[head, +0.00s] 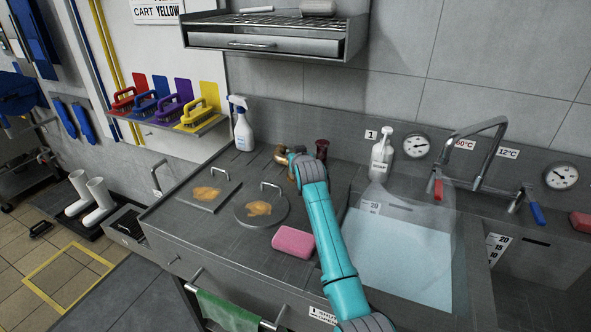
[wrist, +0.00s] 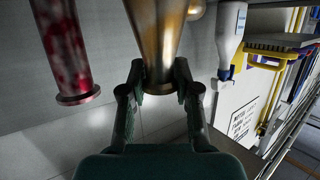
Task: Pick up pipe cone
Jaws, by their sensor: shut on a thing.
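The pipe cone (wrist: 157,38) is a brass-coloured tapering piece in the wrist view, where the picture appears upside down. My gripper (wrist: 160,80) is shut on it, with a finger on each side near its narrower end. In the head view my gripper (head: 297,158) is at the back of the steel counter, mostly hidden by my teal arm. Brass-coloured metal (head: 281,155) shows just left of it; I cannot tell whether this is the held cone or another piece.
A dark red flanged pipe piece (head: 321,149) stands close right of my gripper. A spray bottle (head: 242,124) stands left. Stained square plate (head: 203,193), round lid (head: 262,211) and pink sponge (head: 294,242) lie in front. The sink (head: 398,262) is right; a shelf (head: 265,40) hangs above.

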